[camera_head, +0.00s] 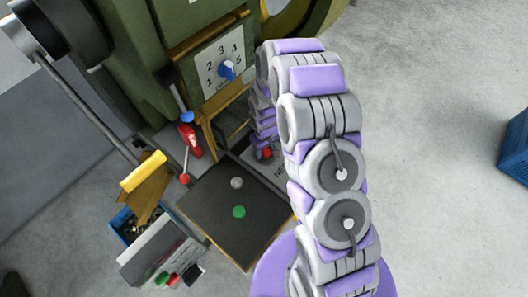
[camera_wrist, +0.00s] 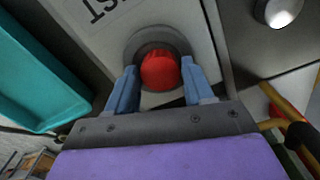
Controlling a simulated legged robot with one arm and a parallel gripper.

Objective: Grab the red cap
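The red cap (camera_wrist: 160,72) is round and sits in a dark ring on a pale panel (camera_wrist: 90,25) with dark lettering. In the wrist view it lies between the two blue fingers of my gripper (camera_wrist: 159,66). The fingers are apart, one on each side, with a narrow gap visible beside the cap. Whether they are at the cap's height is hard to tell. In the head view a small red cap (camera_head: 267,153) shows at the end of my arm, where the fingers cannot be made out.
A dark plate with a silver knob (camera_head: 237,183) and a green knob (camera_head: 239,212) lies beside the panel. A red lever (camera_head: 194,144) and a numbered dial (camera_head: 227,69) are nearby. A teal bin (camera_wrist: 40,70) is left in the wrist view. Open floor lies right, with a blue crate (camera_head: 515,150).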

